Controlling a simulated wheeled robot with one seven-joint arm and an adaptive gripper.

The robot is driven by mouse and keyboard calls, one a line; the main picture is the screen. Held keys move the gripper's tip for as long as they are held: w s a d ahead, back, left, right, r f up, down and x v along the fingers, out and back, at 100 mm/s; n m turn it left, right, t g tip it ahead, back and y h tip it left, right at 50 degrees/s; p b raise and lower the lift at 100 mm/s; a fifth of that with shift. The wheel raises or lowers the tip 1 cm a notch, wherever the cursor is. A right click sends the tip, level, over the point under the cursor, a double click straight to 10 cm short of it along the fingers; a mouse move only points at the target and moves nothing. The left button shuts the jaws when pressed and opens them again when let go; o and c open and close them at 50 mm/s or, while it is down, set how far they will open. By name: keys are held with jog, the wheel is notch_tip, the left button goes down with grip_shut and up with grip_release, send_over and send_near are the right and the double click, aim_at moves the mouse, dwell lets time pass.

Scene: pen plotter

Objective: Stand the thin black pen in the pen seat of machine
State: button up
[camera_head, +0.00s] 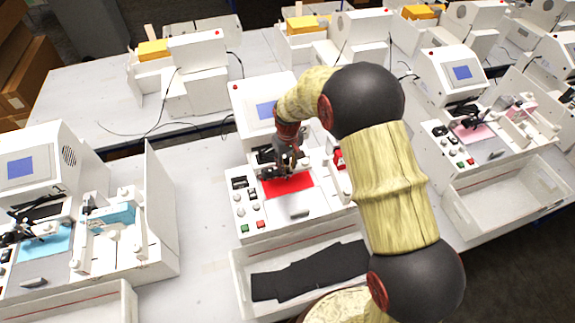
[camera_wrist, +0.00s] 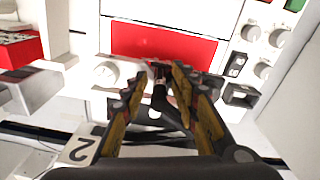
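The machine (camera_head: 245,213) in the middle has a red plate (camera_head: 288,186) on its bed. The red plate also shows in the wrist view (camera_wrist: 163,45). My gripper (camera_head: 284,172) is low over the far edge of this plate, at the machine's dark carriage. In the wrist view my gripper (camera_wrist: 157,82) has its two fingers apart. A slim dark upright part (camera_wrist: 158,76) stands between the fingertips, with gaps visible beside it. I cannot tell whether it is the thin black pen or part of the carriage. The pen seat is not clearly visible behind the fingers.
A white tray (camera_head: 240,277) with black pieces (camera_head: 310,272) is at the machine's front. Knobs and buttons line its left side. A red block (camera_wrist: 18,48) is at left in the wrist view. Similar machines stand left (camera_head: 28,168) and right (camera_head: 452,72).

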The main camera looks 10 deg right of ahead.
jog(key=r, duration=1.2)
jog(key=shift+s, duration=0.2)
jog(key=s+d+m+t+b, duration=0.1)
jog(key=s+d+b, duration=0.3)
jog(key=s, duration=0.6)
jog(key=s+d+m+t+b, duration=0.2)
jog(key=s+d+b, duration=0.2)
jog(key=s+b, duration=0.4)
jog(key=s+d+m+t+b, duration=0.2)
jog(key=s+d+b, duration=0.2)
jog(key=s, duration=0.9)
jog(key=b, duration=0.3)
jog(key=shift+s+d+r, duration=0.25)
jog(key=shift+s+r, duration=0.05)
jog(key=shift+s, duration=0.1)
jog(key=shift+o, duration=0.3)
